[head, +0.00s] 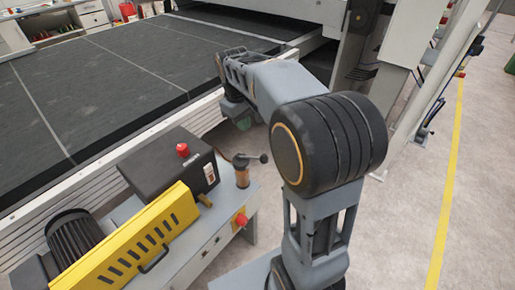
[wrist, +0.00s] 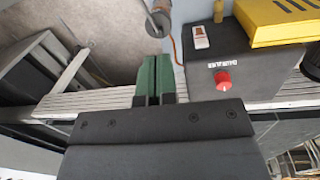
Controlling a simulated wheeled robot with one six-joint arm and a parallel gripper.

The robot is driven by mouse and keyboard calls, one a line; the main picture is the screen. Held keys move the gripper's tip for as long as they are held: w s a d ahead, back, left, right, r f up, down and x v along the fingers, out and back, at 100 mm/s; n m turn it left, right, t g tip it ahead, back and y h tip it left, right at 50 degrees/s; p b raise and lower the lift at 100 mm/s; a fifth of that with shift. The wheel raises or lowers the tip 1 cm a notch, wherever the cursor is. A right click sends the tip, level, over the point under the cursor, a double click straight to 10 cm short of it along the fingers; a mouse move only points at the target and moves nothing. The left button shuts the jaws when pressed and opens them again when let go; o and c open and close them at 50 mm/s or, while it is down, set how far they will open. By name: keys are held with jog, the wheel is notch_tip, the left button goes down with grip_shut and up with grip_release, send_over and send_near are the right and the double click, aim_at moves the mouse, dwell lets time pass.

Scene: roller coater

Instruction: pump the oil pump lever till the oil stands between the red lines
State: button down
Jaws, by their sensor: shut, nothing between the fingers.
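The oil pump (head: 242,177) is a small upright cylinder with an amber-brown body and a grey top, standing on the grey bench's back right corner. The oil level and red lines are too small to make out. My gripper (head: 243,123), with green fingers, is behind and above the pump, apart from it. In the wrist view, the shut, empty fingers (wrist: 153,80) point toward the pump (wrist: 154,26), seen at the top edge. Part of the lever (wrist: 149,12) shows there; its end is cut off.
A yellow slotted guard (head: 135,245) and a motor (head: 73,235) are further left. The conveyor (head: 100,85) lies behind the bench. Open floor (head: 410,190) lies to the right.

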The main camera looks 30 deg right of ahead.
jog(key=shift+n+g, duration=0.5)
jog(key=w, duration=0.1)
jog(key=w+d, duration=0.1)
jog(key=w+f, duration=0.1)
jog(key=shift+w+d, duration=0.3)
jog(key=p, duration=0.1)
send_over(259, 158)
jog(key=w, duration=0.1)
notch_tip(259, 158, down, 11)
jog(key=shift+s+a+f, duration=0.2)
jog(key=shift+s+f, duration=0.15)
jog(key=shift+f, duration=0.25)
